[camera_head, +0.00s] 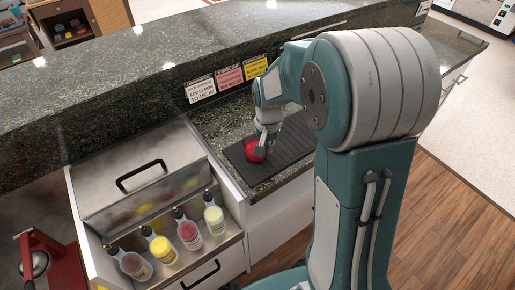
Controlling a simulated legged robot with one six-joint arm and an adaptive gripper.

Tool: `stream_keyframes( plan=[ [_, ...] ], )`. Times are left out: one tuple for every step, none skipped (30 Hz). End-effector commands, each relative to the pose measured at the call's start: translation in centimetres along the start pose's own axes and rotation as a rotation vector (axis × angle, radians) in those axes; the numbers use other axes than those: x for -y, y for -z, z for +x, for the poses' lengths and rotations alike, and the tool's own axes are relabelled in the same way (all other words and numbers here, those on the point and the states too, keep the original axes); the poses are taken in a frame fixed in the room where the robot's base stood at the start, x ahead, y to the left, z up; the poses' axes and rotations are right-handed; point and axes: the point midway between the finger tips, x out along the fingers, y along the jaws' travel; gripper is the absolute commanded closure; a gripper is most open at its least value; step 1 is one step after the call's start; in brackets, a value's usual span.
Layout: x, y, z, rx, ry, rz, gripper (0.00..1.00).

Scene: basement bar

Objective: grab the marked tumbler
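A small round red object (254,151) is on or just above the dark ribbed mat (288,146) on the lower counter. It may be the marked tumbler, but it is too small and too covered to be sure, and no mark can be read. My gripper (262,149) points down right at the red object and overlaps it in this view. The fingers are small and partly hidden, so I cannot tell whether they are open or closed on it.
A raised stone ledge (120,75) runs behind, with a white card (201,89), a pink card (230,77) and a yellow card (255,68) on its face. Left of the mat is a steel bin (140,175) with several squeeze bottles (189,233) in front.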

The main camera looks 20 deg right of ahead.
Motion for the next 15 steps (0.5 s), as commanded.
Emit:
stream_keyframes(
  plan=[
    [-0.1,0.0,0.1,0.001,-0.002,0.000,1.00],
    [-0.1,0.0,0.1,0.001,-0.002,0.000,1.00],
    [-0.1,0.0,0.1,0.002,-0.002,0.000,1.00],
    [-0.1,0.0,0.0,0.002,-0.002,0.000,1.00],
    [-0.1,0.0,0.0,0.002,-0.002,0.000,1.00],
    [-0.1,0.0,-0.1,0.001,-0.002,0.000,1.00],
    [-0.1,0.0,-0.1,0.001,-0.002,0.000,1.00],
    [-0.1,0.0,-0.2,0.001,-0.002,0.000,1.00],
    [-0.1,0.0,-0.4,0.001,-0.002,0.000,1.00],
    [-0.1,0.0,-0.5,0.001,-0.002,0.000,1.00],
    [-0.1,0.0,-0.7,0.001,-0.002,0.000,1.00],
    [-0.1,0.0,-0.9,0.000,-0.001,0.000,1.00],
    [-0.1,0.0,-1.2,-0.001,-0.001,0.000,1.00],
    [-0.1,0.0,-1.4,-0.001,-0.001,0.000,1.00],
    [-0.1,0.0,-1.7,-0.001,-0.001,0.000,1.00]
  ],
)
